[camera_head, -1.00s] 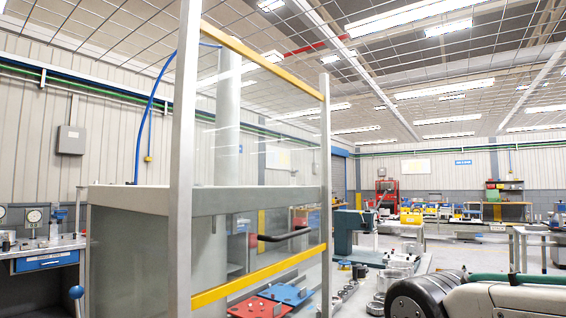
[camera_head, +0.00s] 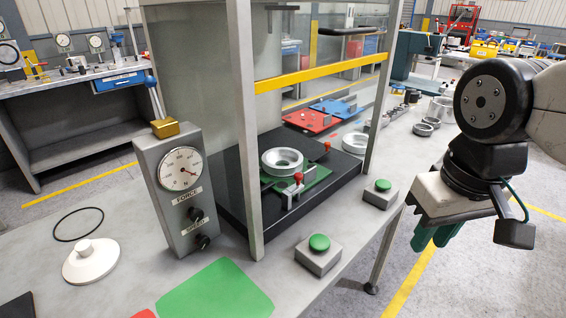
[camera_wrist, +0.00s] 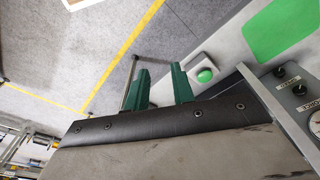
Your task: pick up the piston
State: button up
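A pale round disc with a raised knob (camera_head: 92,261) lies on the bench at the lower left; it may be the piston, but I cannot be sure. A grey metal ring-shaped part (camera_head: 283,162) sits on a green plate inside the press, and I cannot tell if that is the piston. My gripper (camera_head: 434,236) hangs at the right, beyond the bench edge and over the floor, far from both parts. In the wrist view its green fingers (camera_wrist: 159,88) are apart with nothing between them. Neither part shows in the wrist view.
The press frame (camera_head: 243,130) and gauge box (camera_head: 182,185) stand between my gripper and the pale disc. Two green-button boxes (camera_head: 318,254) (camera_head: 380,193) sit along the bench's front edge. A black ring (camera_head: 79,224) and green sheet (camera_head: 216,292) lie flat nearby.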

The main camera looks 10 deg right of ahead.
aim_at(274, 157)
jog(key=u, duration=0.2)
jog(key=k, duration=0.4)
jog(key=z, duration=1)
jog(key=i, duration=0.85)
jog(key=u, duration=0.35)
